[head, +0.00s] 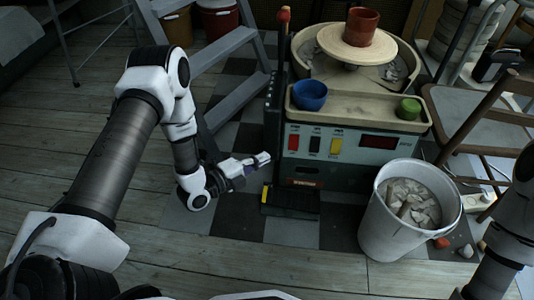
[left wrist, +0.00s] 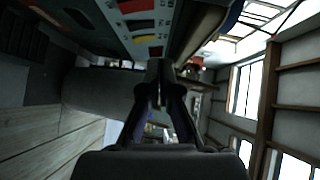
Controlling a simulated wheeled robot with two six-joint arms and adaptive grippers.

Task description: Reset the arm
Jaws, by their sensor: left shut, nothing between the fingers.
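My left arm comes in from the left in the head view. Its gripper (head: 250,164) is in front of the left side of the pottery wheel machine (head: 340,148), below its tray. In the left wrist view the left gripper (left wrist: 160,72) has its fingers together with nothing between them. The machine's panel (left wrist: 145,25) shows at the top of that view. Part of my right arm shows at the right edge of the head view; its gripper is out of the frame.
A red-brown pot (head: 360,26) stands on the wheel head (head: 330,45). A white bucket (head: 375,235) of clay scraps stands at right. A stepladder (head: 215,55) and a chair (head: 465,115) are behind.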

